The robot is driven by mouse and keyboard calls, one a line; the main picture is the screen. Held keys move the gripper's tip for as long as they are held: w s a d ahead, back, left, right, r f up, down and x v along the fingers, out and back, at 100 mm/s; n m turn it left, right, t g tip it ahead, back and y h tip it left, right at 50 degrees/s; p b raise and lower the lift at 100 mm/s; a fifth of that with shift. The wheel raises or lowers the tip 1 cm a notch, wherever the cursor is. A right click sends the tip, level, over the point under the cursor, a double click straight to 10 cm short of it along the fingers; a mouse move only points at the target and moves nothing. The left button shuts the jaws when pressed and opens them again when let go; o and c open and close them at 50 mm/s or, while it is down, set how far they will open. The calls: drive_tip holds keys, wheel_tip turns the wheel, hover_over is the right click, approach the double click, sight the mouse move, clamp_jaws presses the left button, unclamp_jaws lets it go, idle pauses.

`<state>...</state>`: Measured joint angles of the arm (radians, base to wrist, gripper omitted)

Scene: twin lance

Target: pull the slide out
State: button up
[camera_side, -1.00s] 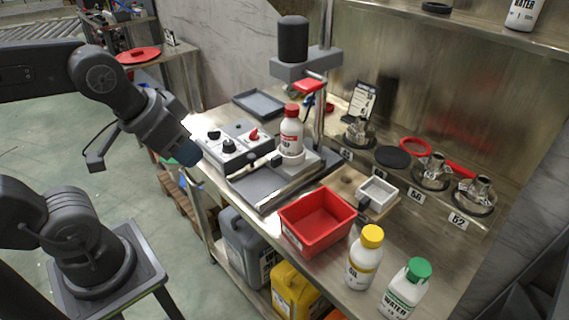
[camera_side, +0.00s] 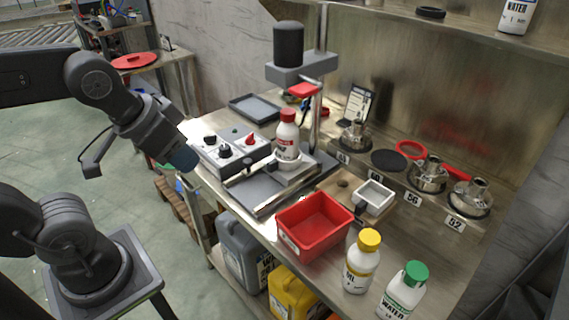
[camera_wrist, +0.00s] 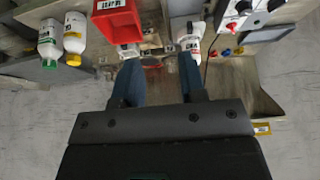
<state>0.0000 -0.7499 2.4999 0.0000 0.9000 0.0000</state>
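A white bottle with a red cap (camera_side: 288,138) stands upright in a pale round holder (camera_side: 287,163) on a grey base plate (camera_side: 262,197) below the press head (camera_side: 288,47). A narrow bar (camera_side: 249,175) runs along the plate from the holder towards the front left. I cannot tell which of these parts is the slide. My gripper (camera_side: 186,158) is left of the fixture, off the bench's front edge, touching nothing. In the wrist view my gripper (camera_wrist: 160,66) shows two blue fingers apart with nothing held. The bottle (camera_wrist: 190,43) appears beyond the right finger there.
A control box (camera_side: 230,150) with knobs stands left of the fixture. A red bin (camera_side: 315,226) is in front right of it. A yellow-capped bottle (camera_side: 362,262) and green-capped bottle (camera_side: 403,291) stand further right. Metal fittings (camera_side: 427,175) line the back. Open floor lies left.

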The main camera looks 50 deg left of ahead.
drive_tip(key=shift+o, duration=0.7)
drive_tip(key=shift+w+r, duration=0.1)
drive_tip(key=shift+o, duration=0.4)
drive_tip(key=w+a+n+g, duration=0.2)
drive_tip(key=w+a+n, duration=0.2)
drive_tip(key=w, duration=0.6)
drive_tip(key=shift+w+a+r+g, duration=0.2)
drive_tip(key=shift+w+r+g, duration=0.05)
drive_tip(key=shift+r+g, duration=0.15)
drive_tip(key=n+g, duration=0.3)
drive_tip(key=n, duration=0.2)
hover_over(248, 160)
wheel_tip(248, 160, down, 6)
wheel_tip(248, 160, down, 14)
drive_tip(key=shift+s+r, duration=0.1)
drive_tip(key=shift+r, duration=0.15)
drive_tip(key=shift+c, duration=0.4)
clamp_jaws()
